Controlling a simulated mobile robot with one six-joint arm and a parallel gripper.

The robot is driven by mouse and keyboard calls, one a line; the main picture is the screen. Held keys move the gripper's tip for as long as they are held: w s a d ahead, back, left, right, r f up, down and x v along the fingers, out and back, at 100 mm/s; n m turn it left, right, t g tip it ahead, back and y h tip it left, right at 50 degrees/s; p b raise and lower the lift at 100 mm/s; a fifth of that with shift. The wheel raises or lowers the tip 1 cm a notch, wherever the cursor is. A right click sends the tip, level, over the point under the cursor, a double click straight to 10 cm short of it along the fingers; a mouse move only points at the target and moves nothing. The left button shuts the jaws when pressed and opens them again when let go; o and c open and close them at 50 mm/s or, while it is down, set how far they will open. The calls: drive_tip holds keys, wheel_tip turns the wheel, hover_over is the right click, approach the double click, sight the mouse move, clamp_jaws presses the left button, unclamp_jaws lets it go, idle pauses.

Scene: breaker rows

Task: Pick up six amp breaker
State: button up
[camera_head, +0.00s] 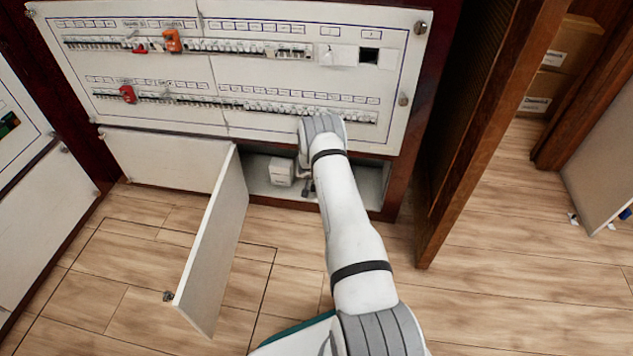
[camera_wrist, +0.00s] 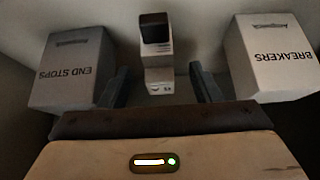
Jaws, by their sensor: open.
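A small white breaker with a dark top part (camera_wrist: 158,62) stands in the middle of the wrist view, on the pale compartment floor. Its rating is too small to read, so I cannot tell if it is the six amp one. My gripper (camera_wrist: 159,74) is open, with one dark finger to each side of the breaker and gaps between. In the head view my gripper (camera_head: 307,184) is mostly hidden by my arm inside the low open compartment (camera_head: 258,184). The breaker is not visible there.
A white box marked END STOPS (camera_wrist: 72,66) stands left of my gripper and a box marked BREAKERS (camera_wrist: 270,58) right. The panel with breaker rows (camera_head: 230,75) is above. An open cabinet door (camera_head: 215,245) stands left of my arm, a wooden door (camera_head: 480,130) right.

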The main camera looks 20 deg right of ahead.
drive_tip(key=shift+x, duration=0.95)
drive_tip(key=c, duration=1.2)
